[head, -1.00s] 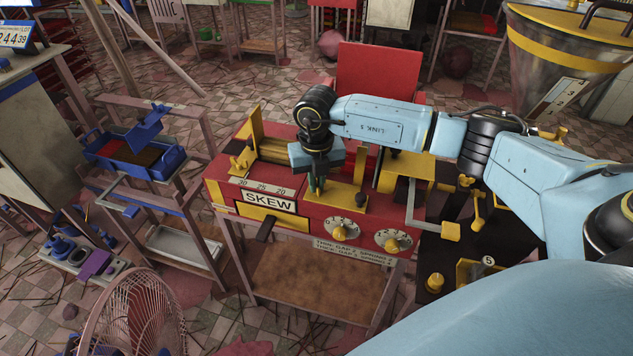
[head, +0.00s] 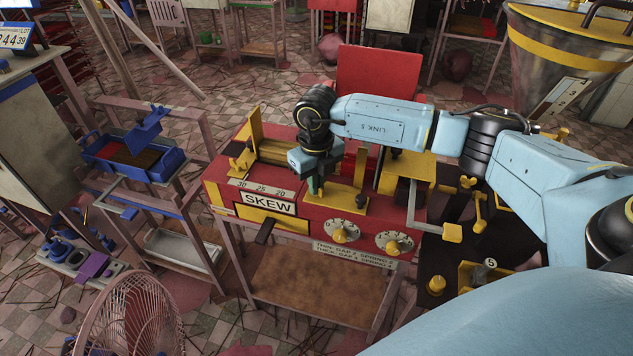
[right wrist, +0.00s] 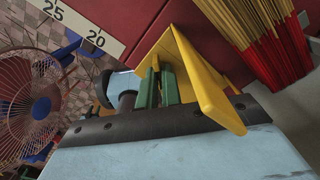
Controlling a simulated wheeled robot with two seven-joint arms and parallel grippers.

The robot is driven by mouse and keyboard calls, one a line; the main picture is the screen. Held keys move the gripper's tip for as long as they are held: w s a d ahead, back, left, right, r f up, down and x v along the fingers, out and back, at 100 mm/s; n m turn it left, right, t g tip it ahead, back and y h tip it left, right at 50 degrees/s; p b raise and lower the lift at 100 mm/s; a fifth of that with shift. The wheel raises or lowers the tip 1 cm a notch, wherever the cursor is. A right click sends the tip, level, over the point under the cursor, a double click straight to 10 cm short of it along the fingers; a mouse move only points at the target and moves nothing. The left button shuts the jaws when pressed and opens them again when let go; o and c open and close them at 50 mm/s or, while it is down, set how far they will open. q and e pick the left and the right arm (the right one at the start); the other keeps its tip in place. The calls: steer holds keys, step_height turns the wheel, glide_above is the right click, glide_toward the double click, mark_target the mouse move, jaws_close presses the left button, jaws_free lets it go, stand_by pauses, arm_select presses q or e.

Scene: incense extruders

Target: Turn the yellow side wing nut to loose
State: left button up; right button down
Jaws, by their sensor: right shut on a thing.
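The red machine (head: 232,200) marked SKEW stands in the middle of the head view. My right gripper (head: 314,186) points down over its top, beside an upright yellow plate with a flat yellow foot (head: 342,197). In the right wrist view, the green fingers of my right gripper (right wrist: 159,84) are shut on the yellow side wing nut (right wrist: 156,64), of which only a sliver shows between them. A folded yellow plate (right wrist: 203,85) stands close beside the fingers and partly covers them. My left gripper is not in view.
A scale (head: 262,187) with numbers runs along the machine's front edge. Two dials with yellow knobs (head: 340,236) sit on the front. A bundle of yellow and red sticks (right wrist: 262,35) lies close by in the right wrist view. A fan (head: 130,315) stands front left.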

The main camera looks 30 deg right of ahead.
steer(key=shift+w+r, duration=0.1)
steer(key=c, duration=1.6)
jaws_free()
